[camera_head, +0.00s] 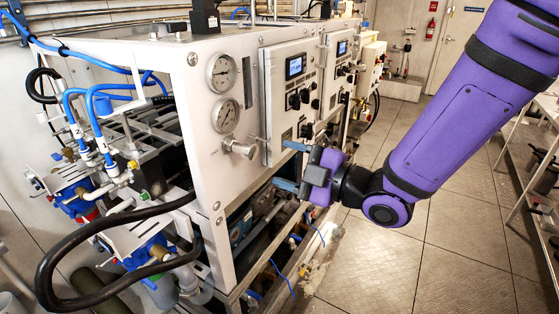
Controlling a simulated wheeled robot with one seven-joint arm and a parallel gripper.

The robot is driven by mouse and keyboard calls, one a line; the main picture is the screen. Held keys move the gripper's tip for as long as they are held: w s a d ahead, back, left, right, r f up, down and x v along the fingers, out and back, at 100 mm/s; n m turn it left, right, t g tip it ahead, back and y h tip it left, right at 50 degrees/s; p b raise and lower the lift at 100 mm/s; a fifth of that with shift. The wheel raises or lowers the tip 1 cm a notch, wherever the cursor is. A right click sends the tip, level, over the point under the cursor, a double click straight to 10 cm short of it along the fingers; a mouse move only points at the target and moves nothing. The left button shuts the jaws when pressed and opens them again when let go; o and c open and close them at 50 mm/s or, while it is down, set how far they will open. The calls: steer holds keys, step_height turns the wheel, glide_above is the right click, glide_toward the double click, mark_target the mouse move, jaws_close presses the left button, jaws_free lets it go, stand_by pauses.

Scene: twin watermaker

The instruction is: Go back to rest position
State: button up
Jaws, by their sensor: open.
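My gripper (290,166) is at the centre of the head view, at the end of my purple arm, which reaches in from the upper right. Its two blue-grey fingers point left and are spread apart, with nothing seen between them. They are in front of the lower right part of the white watermaker cabinet (236,205), below its first control panel (292,95). I cannot tell whether the fingertips touch the cabinet. A valve knob (240,148) is left of the upper finger, under two round gauges (222,72).
Black and blue hoses (100,238) bulge out at the left. A second control panel (341,65) stands farther back. Open framework with pipes lies below the gripper. A metal rack (530,170) stands at the right. The tiled floor (440,250) between is clear, with a door (458,45) beyond.

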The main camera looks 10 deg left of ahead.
steer(key=w+d+r+m+t+h, duration=0.25)
steer(key=d+m+h, duration=0.25)
steer(key=d, duration=0.3)
steer(key=w+d+r+m+t+h, duration=0.2)
steer(key=w+d+r+m+h, duration=0.15)
steer(key=d, duration=0.35)
steer(key=s+d+r+m+h, duration=0.1)
steer(key=s+d+m+h, duration=0.1)
steer(key=d+m, duration=0.15)
steer(key=s+d+r+m+g+h, duration=0.1)
steer(key=d+m+h, duration=0.1)
steer(key=d, duration=0.3)
steer(key=s+d+r+m+h, duration=0.1)
steer(key=s+d+m+h, duration=0.1)
steer(key=d+m, duration=0.15)
steer(key=s+d+m+g+h, duration=0.1)
steer(key=s+d+m+g, duration=0.1)
steer(key=s, duration=0.5)
steer(key=s+d+r+m+g+h, duration=0.1)
steer(key=s+d+m+g, duration=0.2)
steer(key=s+d+m, duration=0.2)
steer(key=s+d, duration=0.1)
steer(key=s, duration=0.2)
steer(key=shift+s+d+r, duration=0.2)
steer(key=shift+s+d, duration=0.05)
steer(key=shift+s, duration=0.05)
steer(key=shift+m, duration=0.25)
